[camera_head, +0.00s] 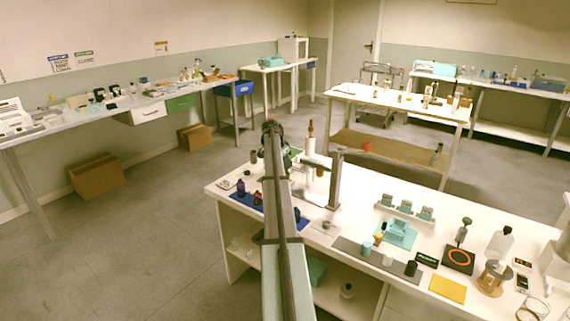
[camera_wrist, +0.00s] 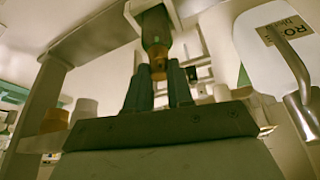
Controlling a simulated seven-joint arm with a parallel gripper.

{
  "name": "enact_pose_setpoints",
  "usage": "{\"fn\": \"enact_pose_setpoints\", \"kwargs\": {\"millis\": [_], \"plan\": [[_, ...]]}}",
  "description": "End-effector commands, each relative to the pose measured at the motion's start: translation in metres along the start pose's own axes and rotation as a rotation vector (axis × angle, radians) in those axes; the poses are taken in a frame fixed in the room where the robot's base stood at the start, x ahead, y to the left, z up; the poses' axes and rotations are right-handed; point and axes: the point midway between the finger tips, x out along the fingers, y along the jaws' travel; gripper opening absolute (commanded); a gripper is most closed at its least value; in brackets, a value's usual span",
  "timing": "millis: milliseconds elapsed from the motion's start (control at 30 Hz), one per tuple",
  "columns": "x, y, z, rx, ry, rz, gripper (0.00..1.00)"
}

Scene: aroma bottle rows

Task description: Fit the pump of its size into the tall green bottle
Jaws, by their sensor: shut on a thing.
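My gripper (camera_wrist: 159,74) has two dark fingers closed around a small orange-brown piece (camera_wrist: 158,63), which could be a pump's collar. A dark green bottle-like body (camera_wrist: 155,32) shows directly behind it in the wrist view, wide at the top of the picture and narrower towards the orange-brown piece. I cannot tell whether the two are joined or only in line. In the head view my arm reaches over the near bench, and a small green patch (camera_head: 293,152) shows beside its end. The arm hides much of what is there.
A grey post (camera_head: 335,180) stands right of my arm, near a white column with a brown top (camera_head: 311,130). A blue mat (camera_head: 272,208) with small dark bottles lies beneath. A white labelled container (camera_wrist: 275,45) is close on the right in the wrist view.

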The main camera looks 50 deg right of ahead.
Motion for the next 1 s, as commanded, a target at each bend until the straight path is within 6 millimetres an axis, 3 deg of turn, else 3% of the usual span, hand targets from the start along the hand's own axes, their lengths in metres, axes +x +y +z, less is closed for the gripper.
{"fn": "enact_pose_setpoints", "kwargs": {"millis": [167, 200, 467, 667, 867, 1000], "plan": [[-0.0001, 0.0000, -0.0001, 0.000, 0.000, 0.000, 0.00], [-0.0001, 0.0000, -0.0001, 0.000, 0.000, 0.000, 0.24], [-0.0002, 0.0000, -0.0001, 0.000, 0.000, 0.000, 0.49], [-0.0001, 0.0001, 0.0000, 0.000, 0.000, 0.000, 0.52], [-0.0001, 0.0000, -0.0001, 0.000, 0.000, 0.000, 0.71], [-0.0001, 0.0000, 0.0000, 0.000, 0.000, 0.000, 0.72]]}}
